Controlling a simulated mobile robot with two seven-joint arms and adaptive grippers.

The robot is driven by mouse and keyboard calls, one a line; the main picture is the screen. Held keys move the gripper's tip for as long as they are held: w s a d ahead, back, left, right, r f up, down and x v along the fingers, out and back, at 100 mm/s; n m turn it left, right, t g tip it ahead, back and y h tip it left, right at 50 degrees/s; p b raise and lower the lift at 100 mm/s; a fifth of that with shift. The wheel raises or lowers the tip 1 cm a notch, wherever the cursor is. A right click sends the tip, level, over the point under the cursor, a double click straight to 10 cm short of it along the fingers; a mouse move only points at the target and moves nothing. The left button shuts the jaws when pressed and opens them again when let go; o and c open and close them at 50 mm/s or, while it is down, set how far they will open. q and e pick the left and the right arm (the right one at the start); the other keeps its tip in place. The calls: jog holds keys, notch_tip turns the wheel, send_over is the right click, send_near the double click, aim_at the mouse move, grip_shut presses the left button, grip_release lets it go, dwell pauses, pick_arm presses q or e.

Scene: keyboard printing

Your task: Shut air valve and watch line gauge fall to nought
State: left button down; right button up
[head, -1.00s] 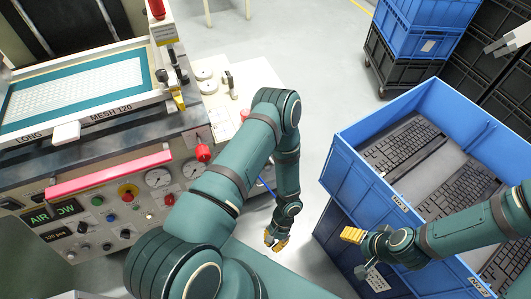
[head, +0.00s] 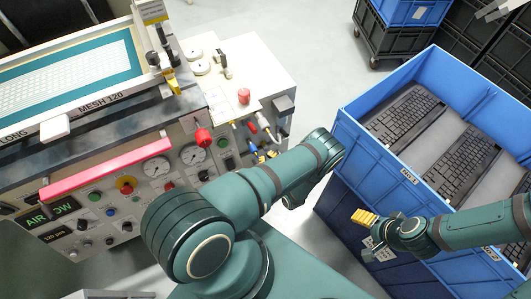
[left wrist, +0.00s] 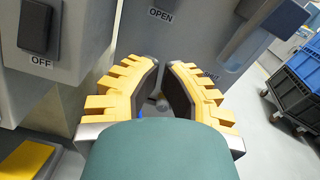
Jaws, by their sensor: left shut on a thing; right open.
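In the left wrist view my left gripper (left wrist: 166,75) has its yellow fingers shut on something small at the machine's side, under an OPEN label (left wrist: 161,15). The fingers hide most of the held part; a grey bit and a speck of blue show between them. It appears to be the air valve's handle, but its angle cannot be told. In the head view my left forearm largely hides this gripper. Two round white gauges, one left (head: 155,168) and one right (head: 193,155), sit on the front panel; their needles are too small to read. My right gripper (head: 364,217) is open and empty.
A blue crate (head: 345,140) with keyboards stands right, close to my right gripper. The front panel has a red knob (head: 203,137) and a pink-red bar (head: 105,168). A switch marked OFF (left wrist: 40,62) is near my left gripper.

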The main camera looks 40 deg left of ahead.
aim_at(251, 127)
pick_arm(q)
jog(key=w+a+r+b, duration=0.1)
jog(key=w+a+r, duration=0.2)
jog(key=a, duration=0.5)
jog(key=shift+a+r, duration=0.25)
jog(key=shift+r, duration=0.05)
notch_tip(251, 127, up, 3)
jog(key=h+p, duration=0.1)
jog(key=p, duration=0.1)
jog(key=g+h+p, duration=0.1)
jog(key=p, duration=0.1)
jog(key=shift+d+f+h, duration=0.15)
jog(key=shift+f+h, duration=0.05)
jog(key=shift+h, duration=0.1)
jog(key=shift+s+r, duration=0.1)
jog(key=shift+r, duration=0.1)
jog(key=shift+f, duration=0.1)
